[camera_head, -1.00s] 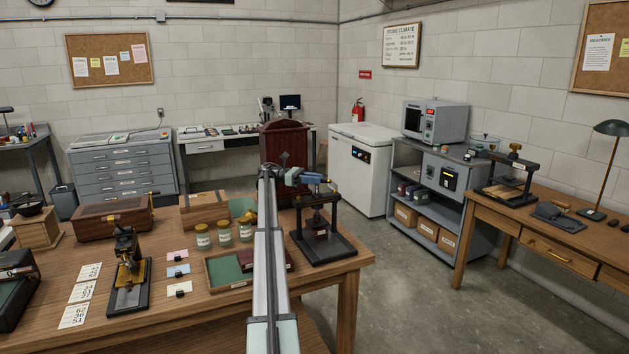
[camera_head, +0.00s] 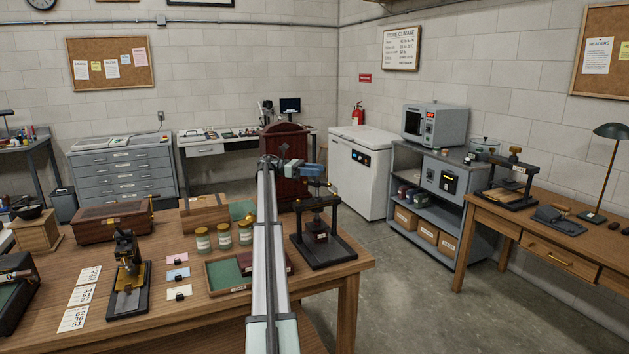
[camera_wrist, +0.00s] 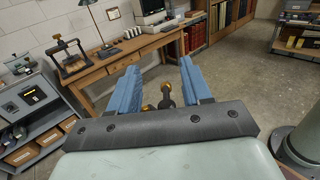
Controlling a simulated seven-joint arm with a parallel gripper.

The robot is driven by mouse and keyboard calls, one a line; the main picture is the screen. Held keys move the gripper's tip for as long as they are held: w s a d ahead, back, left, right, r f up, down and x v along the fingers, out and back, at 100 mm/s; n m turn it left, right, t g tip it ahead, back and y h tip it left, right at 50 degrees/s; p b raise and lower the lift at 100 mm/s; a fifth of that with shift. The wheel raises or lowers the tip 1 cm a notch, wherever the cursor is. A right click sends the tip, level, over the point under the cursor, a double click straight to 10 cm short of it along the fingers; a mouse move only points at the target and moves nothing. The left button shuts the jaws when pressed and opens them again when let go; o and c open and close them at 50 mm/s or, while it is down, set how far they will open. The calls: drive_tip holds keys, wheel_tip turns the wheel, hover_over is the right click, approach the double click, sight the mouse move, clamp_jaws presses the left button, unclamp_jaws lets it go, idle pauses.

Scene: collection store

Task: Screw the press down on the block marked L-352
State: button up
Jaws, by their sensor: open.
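A black screw press (camera_head: 322,240) stands at the right end of the near wooden table. A small block (camera_head: 321,236) with a pale label shows low inside its frame, but the label is too small to read. My gripper (camera_head: 315,170) is above the top of this press. In the wrist view, its blue fingers (camera_wrist: 158,70) are spread apart. The press handle with brass-coloured knobs (camera_wrist: 166,95) shows in the gap between them; I cannot tell whether they touch it. A second press (camera_head: 508,186) stands on the right-hand desk; any label on it is unreadable.
Jars (camera_head: 224,236), a green-lined tray (camera_head: 228,273) and a small brass-and-black press-like device (camera_head: 127,275) stand on the near table, left of the press. Open floor (camera_head: 400,275) lies to the table's right, before the grey shelf unit (camera_head: 432,185).

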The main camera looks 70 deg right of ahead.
wheel_tip(320, 180, up, 5)
drive_tip(key=shift+r, duration=0.15)
